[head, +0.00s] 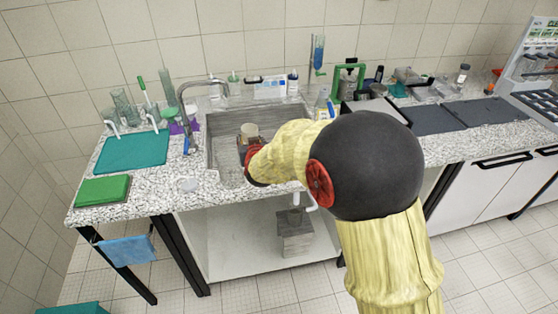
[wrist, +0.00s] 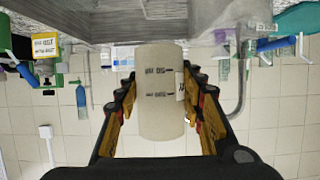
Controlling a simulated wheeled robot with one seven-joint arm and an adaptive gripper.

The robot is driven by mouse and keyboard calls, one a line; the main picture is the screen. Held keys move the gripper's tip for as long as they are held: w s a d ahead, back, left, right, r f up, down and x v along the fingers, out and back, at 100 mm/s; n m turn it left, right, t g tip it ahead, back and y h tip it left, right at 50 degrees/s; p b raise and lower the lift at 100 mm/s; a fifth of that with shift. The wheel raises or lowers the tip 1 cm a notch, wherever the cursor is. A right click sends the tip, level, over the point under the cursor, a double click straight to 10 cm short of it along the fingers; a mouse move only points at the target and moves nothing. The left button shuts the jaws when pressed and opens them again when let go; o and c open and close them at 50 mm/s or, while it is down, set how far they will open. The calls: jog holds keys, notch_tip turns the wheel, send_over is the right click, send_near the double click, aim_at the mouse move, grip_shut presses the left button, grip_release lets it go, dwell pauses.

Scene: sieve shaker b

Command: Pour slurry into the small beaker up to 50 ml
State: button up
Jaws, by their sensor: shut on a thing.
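A cream-coloured cylindrical beaker with dark printed marks (wrist: 160,112) fills the middle of the wrist view, between the two fingers. My gripper (wrist: 160,82) is shut on its sides. In the head view the same beaker (head: 249,130) shows above the sink, with my gripper (head: 248,147) around it, partly hidden by my wrist. A small, pale round vessel (head: 188,185) stands on the counter left of the sink's front corner. I cannot tell whether it is the small beaker.
The sink (head: 225,125) lies under my gripper, with a curved tap (head: 184,98) at its left. A teal mat (head: 132,152), a green pad (head: 103,190) and glassware (head: 122,105) are further left. Bottles and a green stand (head: 348,80) crowd the back right.

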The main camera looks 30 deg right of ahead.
jog(key=shift+b, duration=0.5)
jog(key=b, duration=0.3)
jog(key=d+m+b, duration=0.1)
jog(key=b, duration=0.2)
jog(key=shift+s+f+t+y, duration=0.1)
jog(key=shift+s+t+y, duration=0.05)
jog(key=shift+t+y, duration=0.2)
jog(key=shift+s+d+f+m+b, duration=0.1)
jog(key=shift+s+f+m+b, duration=0.1)
jog(key=shift+m+b, duration=0.3)
jog(key=shift+w+d+f+y+b, duration=0.1)
jog(key=shift+w+f+y+b, duration=0.05)
jog(key=shift+f+y+b, duration=0.2)
jog(key=shift+d+f+m+p, duration=0.2)
jog(key=shift+m+p, duration=0.1)
jog(key=shift+p, duration=0.55)
jog(key=f+m+p, duration=0.1)
jog(key=d+f+y+p, duration=0.1)
jog(key=s+f+m+t+p, duration=0.1)
jog(key=shift+d+f+m+y, duration=0.25)
jog(key=shift+d+m+y, duration=0.05)
jog(key=shift+d, duration=0.05)
jog(key=shift+w+d, duration=0.1)
